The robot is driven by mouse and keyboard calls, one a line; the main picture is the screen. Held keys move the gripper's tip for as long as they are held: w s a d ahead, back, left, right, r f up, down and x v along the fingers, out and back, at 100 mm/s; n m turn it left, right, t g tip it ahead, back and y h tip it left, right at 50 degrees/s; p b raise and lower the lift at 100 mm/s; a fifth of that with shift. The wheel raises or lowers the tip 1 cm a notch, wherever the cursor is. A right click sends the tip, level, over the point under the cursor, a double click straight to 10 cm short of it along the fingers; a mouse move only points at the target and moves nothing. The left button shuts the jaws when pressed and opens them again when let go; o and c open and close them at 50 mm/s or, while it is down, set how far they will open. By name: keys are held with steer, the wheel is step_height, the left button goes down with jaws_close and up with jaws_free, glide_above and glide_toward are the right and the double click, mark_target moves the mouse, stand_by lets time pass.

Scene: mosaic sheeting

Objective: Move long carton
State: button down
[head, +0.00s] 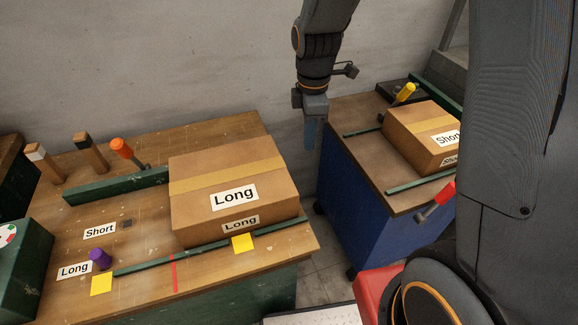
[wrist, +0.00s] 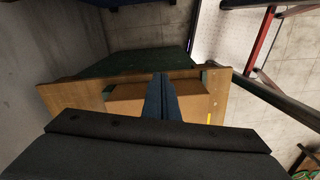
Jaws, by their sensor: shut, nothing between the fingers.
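The long carton (head: 232,190) is a brown cardboard box with "Long" labels on its top and front side. It sits on the wooden bench at left, at that bench's right end. A green rail runs along its front side. In the wrist view the carton (wrist: 132,94) lies beyond my fingers, partly hidden behind them. My gripper (head: 309,134) points down over the gap between the two benches, to the right of the carton and apart from it. Its blue fingers (wrist: 161,98) are shut together with nothing between them.
A carton labelled "Short" (head: 424,134) stands on the right bench between green rails. The left bench (head: 140,270) also holds a purple cylinder (head: 101,259), an orange-headed tool (head: 121,147), two wooden-handled tools and yellow notes. A "Short" label marks the bare wood left of the long carton.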

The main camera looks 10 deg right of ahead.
steer(key=shift+w+a+f+n+p, duration=0.15)
steer(key=shift+a+f+n+p, duration=0.55)
steer(key=shift+f, duration=1.1)
steer(key=shift+w+a+f+n+p, duration=0.2)
steer(key=shift+a+f+p, duration=0.3)
steer(key=shift+a+f, duration=0.9)
steer(key=shift+w+a+f+n+p, duration=0.1)
steer(key=shift+a+f+n+p, duration=0.45)
steer(key=shift+f, duration=1.65)
steer(key=shift+d, duration=0.1)
